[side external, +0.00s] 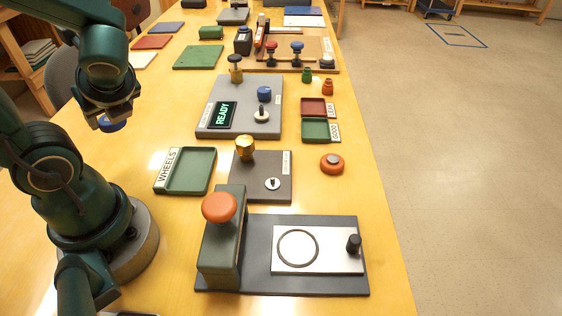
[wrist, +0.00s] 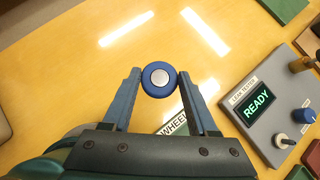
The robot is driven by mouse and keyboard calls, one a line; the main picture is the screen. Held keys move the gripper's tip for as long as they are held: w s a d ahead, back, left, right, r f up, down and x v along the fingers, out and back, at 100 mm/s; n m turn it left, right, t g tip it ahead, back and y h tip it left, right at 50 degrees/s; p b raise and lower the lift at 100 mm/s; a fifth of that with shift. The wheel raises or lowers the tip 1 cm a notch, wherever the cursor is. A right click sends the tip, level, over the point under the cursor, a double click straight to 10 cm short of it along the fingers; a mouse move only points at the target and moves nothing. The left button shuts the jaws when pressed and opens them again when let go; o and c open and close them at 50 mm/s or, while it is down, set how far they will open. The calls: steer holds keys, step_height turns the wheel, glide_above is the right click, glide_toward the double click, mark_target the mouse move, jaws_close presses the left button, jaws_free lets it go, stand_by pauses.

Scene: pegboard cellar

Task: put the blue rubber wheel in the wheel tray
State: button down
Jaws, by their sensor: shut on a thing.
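The blue rubber wheel (wrist: 159,79) has a pale hub and is pinched between the two fingertips of my gripper (wrist: 159,84). In the side external view the wheel (side external: 112,126) shows below my gripper (side external: 108,112), held in the air over the left side of the table. The wheel tray (side external: 188,170) is a shallow green tray labelled WHEELS, empty, on the table to the right of and below my gripper in that view. In the wrist view the tray's label (wrist: 174,126) shows partly between the fingers; the rest is mostly hidden.
A grey leak tester (side external: 262,118) reading READY, with knobs, stands right of my gripper. A press with an orange knob (side external: 219,207) and a grey fixture with a brass knob (side external: 244,149) stand near the tray. Small red (side external: 313,108) and green trays (side external: 315,130) lie farther right.

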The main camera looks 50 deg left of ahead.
steer(key=shift+w+d+f+m+t, duration=0.15)
steer(key=shift+w+d+m+t, duration=0.15)
steer(key=shift+w+d+m, duration=0.1)
glide_above(189, 165)
steer(key=d, duration=0.3)
step_height(189, 165, down, 7)
steer(key=shift+s+d+r, duration=0.1)
steer(key=shift+d, duration=0.05)
steer(key=shift+f, duration=2)
steer(key=shift+c, duration=2.3)
jaws_free()
steer(key=shift+f, duration=0.1)
